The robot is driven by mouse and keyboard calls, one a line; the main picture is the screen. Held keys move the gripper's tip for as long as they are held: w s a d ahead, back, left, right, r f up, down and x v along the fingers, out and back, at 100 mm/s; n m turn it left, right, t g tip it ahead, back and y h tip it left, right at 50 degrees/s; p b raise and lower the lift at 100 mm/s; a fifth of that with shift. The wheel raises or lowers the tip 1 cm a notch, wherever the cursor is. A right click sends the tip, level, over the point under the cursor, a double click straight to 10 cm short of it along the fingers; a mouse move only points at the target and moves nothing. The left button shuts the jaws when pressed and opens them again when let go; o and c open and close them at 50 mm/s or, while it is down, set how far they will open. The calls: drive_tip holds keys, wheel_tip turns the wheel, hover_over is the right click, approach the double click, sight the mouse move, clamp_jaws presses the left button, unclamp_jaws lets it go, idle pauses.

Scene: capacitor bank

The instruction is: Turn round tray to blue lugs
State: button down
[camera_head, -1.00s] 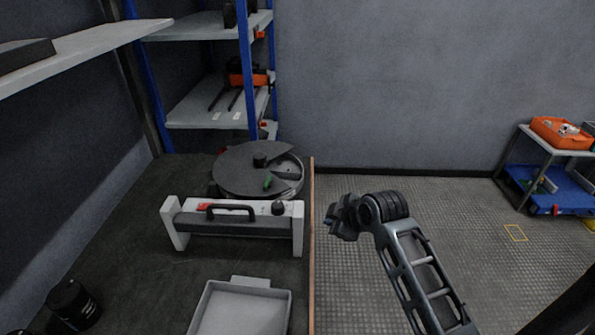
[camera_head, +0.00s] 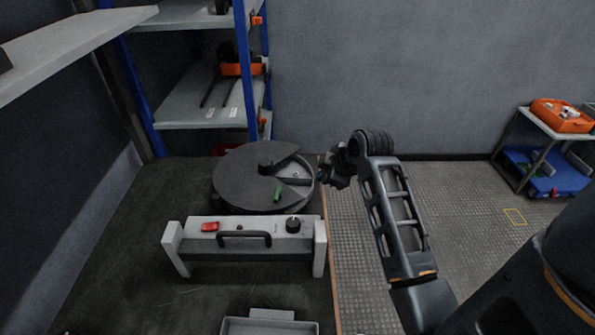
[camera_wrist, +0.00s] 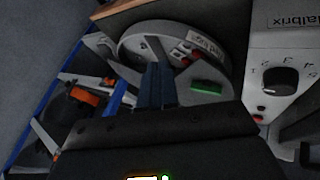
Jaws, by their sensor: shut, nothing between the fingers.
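The round tray (camera_head: 300,185) sits on the dark bench under a dark grey cover (camera_head: 245,178) with a wedge-shaped opening facing right. A black knob stands at its centre, and a green handle (camera_head: 278,195) is near the opening's edge. The wrist view shows the tray's pale rim (camera_wrist: 128,50), the green handle (camera_wrist: 207,87) and small red and dark items (camera_wrist: 188,50) with an upside-down label in the opening. I cannot make out blue lugs. My gripper (camera_head: 332,168) is shut and empty, just right of the tray; its fingers (camera_wrist: 155,80) overlap the tray in the wrist view.
A pale control box (camera_head: 245,240) with a handle, red switch and black dial stands in front of the tray. A shallow tray (camera_head: 270,325) lies nearer. Blue-post shelving (camera_head: 243,70) rises behind. The bench's right edge (camera_head: 328,240) runs close by; floor beyond is open.

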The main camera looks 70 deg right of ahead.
drive_tip(key=w, duration=0.1)
approach(302, 185)
drive_tip(key=x, duration=0.4)
drive_tip(key=shift+w+d+f, duration=0.1)
drive_tip(key=shift+w+f, duration=0.05)
drive_tip(key=shift+f, duration=0.2)
drive_tip(key=shift+d, duration=0.15)
